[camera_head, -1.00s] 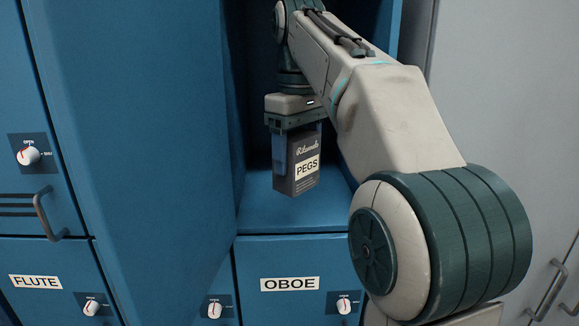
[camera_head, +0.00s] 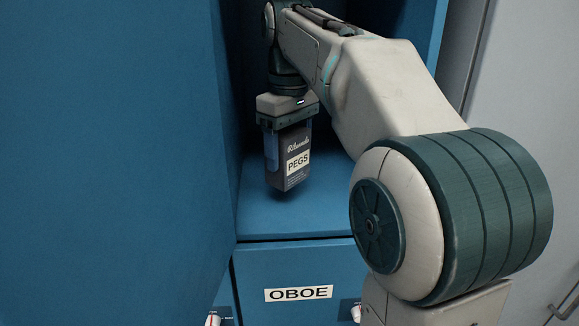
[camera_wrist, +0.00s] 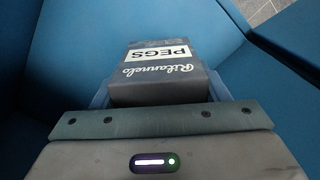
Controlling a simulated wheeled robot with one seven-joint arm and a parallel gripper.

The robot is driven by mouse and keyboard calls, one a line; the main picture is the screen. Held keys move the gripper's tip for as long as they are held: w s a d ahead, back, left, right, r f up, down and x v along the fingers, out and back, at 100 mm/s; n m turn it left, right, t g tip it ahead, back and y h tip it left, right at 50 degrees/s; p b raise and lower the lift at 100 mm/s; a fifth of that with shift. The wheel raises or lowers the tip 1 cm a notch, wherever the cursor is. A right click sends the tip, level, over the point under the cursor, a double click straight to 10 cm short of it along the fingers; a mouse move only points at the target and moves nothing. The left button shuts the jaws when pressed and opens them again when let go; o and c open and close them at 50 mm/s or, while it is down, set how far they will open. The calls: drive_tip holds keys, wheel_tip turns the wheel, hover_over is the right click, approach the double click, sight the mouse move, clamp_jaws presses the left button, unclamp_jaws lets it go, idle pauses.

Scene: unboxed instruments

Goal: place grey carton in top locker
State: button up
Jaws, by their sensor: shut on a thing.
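The grey carton (camera_head: 289,160), labelled PEGS, hangs upright below my gripper (camera_head: 287,140), which is shut on it. It also shows in the wrist view (camera_wrist: 158,72), between the fingers under the gripper body. The carton is inside the open blue top locker (camera_head: 262,218), above its floor, with a visible gap beneath it. My arm hides the right part of the locker's inside.
The large blue open door (camera_head: 110,150) stands close on the left. Below the top locker is a shut locker labelled OBOE (camera_head: 298,294) with a knob (camera_head: 356,313). A grey cabinet (camera_head: 530,110) stands at the right.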

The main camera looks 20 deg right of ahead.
sight(289, 167)
drive_tip(key=shift+f, duration=2)
drive_tip(key=o, duration=1)
drive_tip(key=shift+f, duration=0.1)
drive_tip(key=shift+o, duration=0.2)
wheel_tip(289, 167, up, 12)
drive_tip(key=shift+r+p, duration=0.15)
drive_tip(key=shift+p, duration=0.35)
drive_tip(key=shift+s, duration=0.1)
